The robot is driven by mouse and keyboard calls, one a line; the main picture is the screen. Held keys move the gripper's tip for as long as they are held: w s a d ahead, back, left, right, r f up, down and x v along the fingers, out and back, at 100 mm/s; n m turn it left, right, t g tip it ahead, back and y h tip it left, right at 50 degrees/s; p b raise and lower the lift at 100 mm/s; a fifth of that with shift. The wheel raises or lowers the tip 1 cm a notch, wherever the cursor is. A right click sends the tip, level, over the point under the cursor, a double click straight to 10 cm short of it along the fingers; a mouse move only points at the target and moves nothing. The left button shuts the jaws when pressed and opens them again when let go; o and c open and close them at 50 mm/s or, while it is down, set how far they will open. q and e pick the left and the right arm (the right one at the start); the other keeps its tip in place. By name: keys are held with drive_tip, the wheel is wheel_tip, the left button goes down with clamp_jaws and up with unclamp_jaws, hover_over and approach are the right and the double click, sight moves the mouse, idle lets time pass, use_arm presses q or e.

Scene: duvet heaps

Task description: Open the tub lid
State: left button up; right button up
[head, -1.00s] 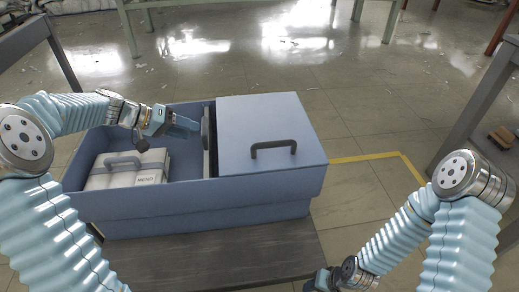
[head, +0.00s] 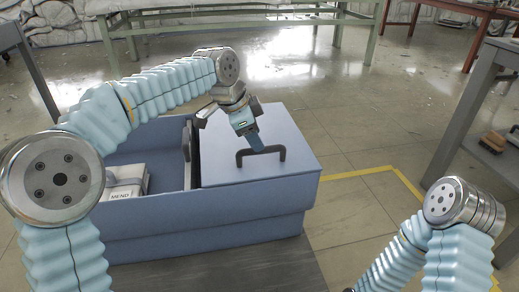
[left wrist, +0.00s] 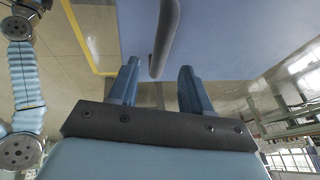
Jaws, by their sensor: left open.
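The blue-grey tub (head: 160,238) stands in front of me, its right part covered by a flat lid (head: 222,172). A dark bar handle (head: 272,152) stands up from the lid. In the left wrist view the handle (left wrist: 166,35) reaches down between the finger tips. My left gripper (head: 256,143) is open above the lid at the handle's left part. The left wrist view shows the gripper's (left wrist: 159,68) two blue fingers apart, one on each side of the handle, with nothing clamped. The lid lies closed. My right gripper is out of view; only its arm shows.
The tub's left part is open and holds a white folded bundle (head: 130,181) with a grey band and the label MEND. A dark upright handle (head: 187,143) stands at the divider. A grey table (head: 478,105) with a brush (head: 493,141) stands right.

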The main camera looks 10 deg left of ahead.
use_arm(q)
drive_tip(key=x, duration=0.4)
drive_tip(key=shift+f+b, duration=0.2)
drive_tip(key=shift+b, duration=0.15)
clamp_jaws()
